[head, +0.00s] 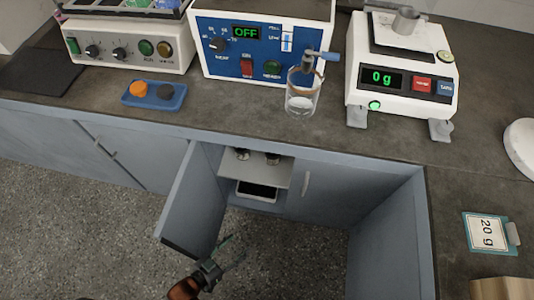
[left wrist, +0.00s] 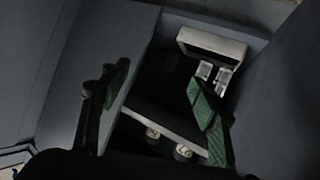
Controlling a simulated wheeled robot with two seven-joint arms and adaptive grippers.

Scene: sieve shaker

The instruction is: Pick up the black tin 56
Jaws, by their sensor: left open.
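Two small dark tins, one at left (head: 242,154) and one at right (head: 272,158), stand on a shelf inside the open cabinet under the counter. In the left wrist view two tins with pale labels, one (left wrist: 153,135) and another (left wrist: 183,152), show at the lower middle between my fingers. The labels are too small to read, so I cannot tell which tin is 56. My left gripper (head: 234,250) is open and empty in front of the cabinet, below and apart from the tins. Its green-padded fingers frame the left wrist view (left wrist: 160,76). My right gripper is not in view.
The open cabinet door (head: 193,200) stands close left of my left gripper. A white-rimmed tray (head: 257,196) lies below the shelf (head: 262,172). Above are a glass jar (head: 301,105), a balance (head: 404,105) and a blue-fronted device (head: 262,45). Open floor lies before the cabinet.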

